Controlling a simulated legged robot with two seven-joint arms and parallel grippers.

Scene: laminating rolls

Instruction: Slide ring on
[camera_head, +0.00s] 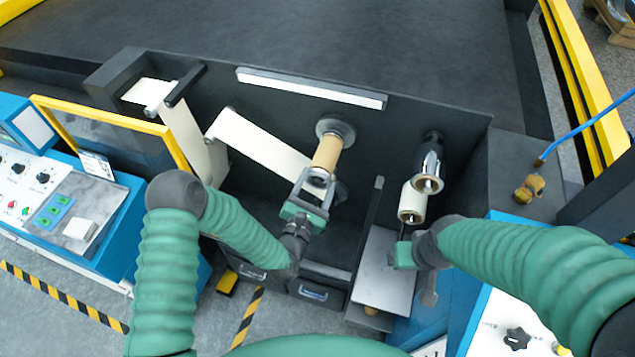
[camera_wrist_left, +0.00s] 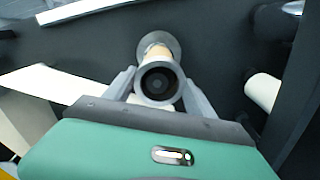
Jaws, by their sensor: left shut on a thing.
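A brown core (camera_head: 327,153) sticks out toward me from a round flange on the dark machine wall. My left gripper (camera_head: 316,184) is at its near end, shut on a grey ring (camera_head: 318,175). In the left wrist view the dark, round ring (camera_wrist_left: 159,84) sits between the two fingers, in line with the brown core (camera_wrist_left: 157,52) behind it. The ring covers the core's near end in that view; I cannot tell whether it is around the core or just in front. My right gripper (camera_head: 402,256) is low at the right, its fingers too small to read.
A white web (camera_head: 258,143) runs beside the core. A cream roll (camera_head: 412,203) and a metallic spindle (camera_head: 430,170) are to the right, above a grey plate (camera_head: 385,272). A dark upright bar (camera_head: 370,225) stands between core and plate. A control panel (camera_head: 60,205) is at left.

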